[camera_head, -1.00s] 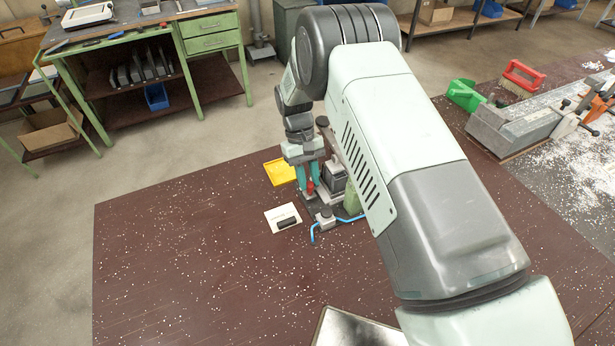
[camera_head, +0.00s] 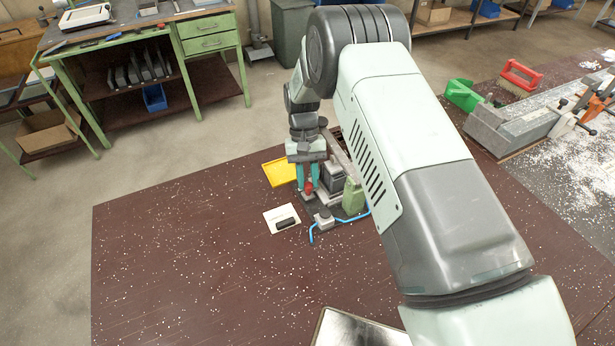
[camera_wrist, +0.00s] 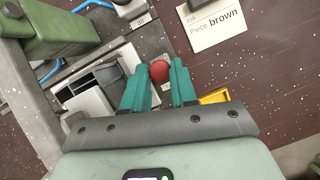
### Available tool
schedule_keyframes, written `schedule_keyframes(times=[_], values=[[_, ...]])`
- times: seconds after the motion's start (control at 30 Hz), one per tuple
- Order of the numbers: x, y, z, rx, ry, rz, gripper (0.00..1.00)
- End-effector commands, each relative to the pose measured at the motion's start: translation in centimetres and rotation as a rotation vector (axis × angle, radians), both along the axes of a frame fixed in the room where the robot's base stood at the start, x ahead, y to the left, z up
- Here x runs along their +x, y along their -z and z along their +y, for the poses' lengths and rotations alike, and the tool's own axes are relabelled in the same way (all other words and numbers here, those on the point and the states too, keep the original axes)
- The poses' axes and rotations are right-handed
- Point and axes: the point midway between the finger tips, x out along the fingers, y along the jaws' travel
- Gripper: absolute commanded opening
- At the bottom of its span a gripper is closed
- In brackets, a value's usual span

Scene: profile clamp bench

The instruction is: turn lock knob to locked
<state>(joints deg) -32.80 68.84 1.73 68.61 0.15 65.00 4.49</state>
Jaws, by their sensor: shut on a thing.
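The red lock knob (camera_head: 308,187) sits on the grey clamp fixture (camera_head: 333,189) in the middle of the bench. My gripper (camera_head: 307,184) comes down on it from above with its teal fingers. In the wrist view the red knob (camera_wrist: 159,71) shows as a ball between the teal fingertips of my gripper (camera_wrist: 161,80), which are shut on it. The knob's lower part and any lock marking are hidden by the fingers.
A card reading "Piece brown" (camera_wrist: 218,28) lies beside the fixture, with a dark piece (camera_head: 287,223) on it. A yellow tray (camera_head: 278,173) is behind. A green block (camera_head: 353,196) and a blue bent rod (camera_head: 327,226) are close by. The bench's left side is clear.

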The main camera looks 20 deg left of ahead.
Motion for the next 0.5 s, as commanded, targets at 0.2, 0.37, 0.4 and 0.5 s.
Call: schedule_keyframes(times=[0.2, 0.37, 0.4, 0.5], values=[[-0.02, 0.03, 0.03, 0.000, -0.001, 0.000, 0.51], [-0.01, 0.02, 0.02, 0.000, -0.001, 0.000, 0.52], [-0.02, 0.02, 0.01, 0.000, -0.001, 0.000, 0.52], [0.03, -0.09, 0.04, 0.000, -0.001, 0.000, 0.52]])
